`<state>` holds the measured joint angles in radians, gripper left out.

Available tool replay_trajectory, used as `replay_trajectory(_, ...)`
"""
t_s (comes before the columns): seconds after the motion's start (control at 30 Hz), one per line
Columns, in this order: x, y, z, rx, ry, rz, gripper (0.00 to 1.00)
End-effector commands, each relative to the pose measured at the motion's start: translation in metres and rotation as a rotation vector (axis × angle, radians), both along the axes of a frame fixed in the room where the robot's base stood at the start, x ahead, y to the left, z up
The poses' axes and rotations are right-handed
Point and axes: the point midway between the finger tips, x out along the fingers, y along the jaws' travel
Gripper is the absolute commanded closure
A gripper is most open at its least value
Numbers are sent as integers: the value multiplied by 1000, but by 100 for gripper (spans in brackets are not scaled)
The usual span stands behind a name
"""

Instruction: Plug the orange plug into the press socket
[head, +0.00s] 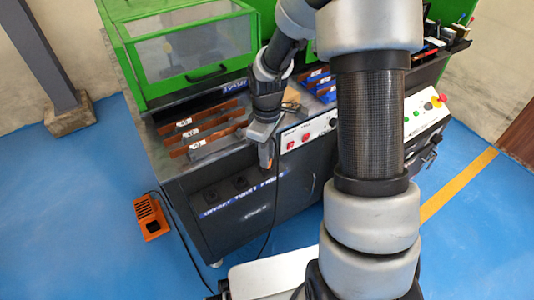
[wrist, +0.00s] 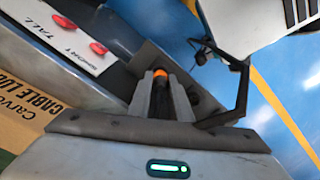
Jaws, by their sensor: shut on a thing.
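My gripper (head: 263,143) is in front of the bench cabinet's upper front edge, pointing down. It is shut on the orange plug (head: 265,156). In the wrist view the gripper fingers (wrist: 161,103) hold the plug, and its orange end (wrist: 160,73) shows between them. A black cable (head: 275,200) hangs below the plug. Two dark socket-like shapes show on the cabinet front, a left one (head: 210,195) and a right one (head: 240,182), above a blue label. The plug is apart from both, up and to the right. I cannot tell which is the press socket.
A panel with red switches (head: 304,138) is right of my gripper. A cardboard box (wrist: 30,118) lies close by in the wrist view. Copper bars (head: 205,135) lie on the bench top. An orange pedal (head: 151,215) stands on the blue floor. My arm hides part of the bench.

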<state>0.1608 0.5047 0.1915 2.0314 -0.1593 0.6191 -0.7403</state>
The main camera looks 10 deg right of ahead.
Motion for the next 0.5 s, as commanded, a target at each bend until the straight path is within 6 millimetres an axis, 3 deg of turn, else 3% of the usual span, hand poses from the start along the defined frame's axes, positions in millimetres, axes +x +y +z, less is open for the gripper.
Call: replay_trajectory(0.5,0,0,-14,0,1,0,100)
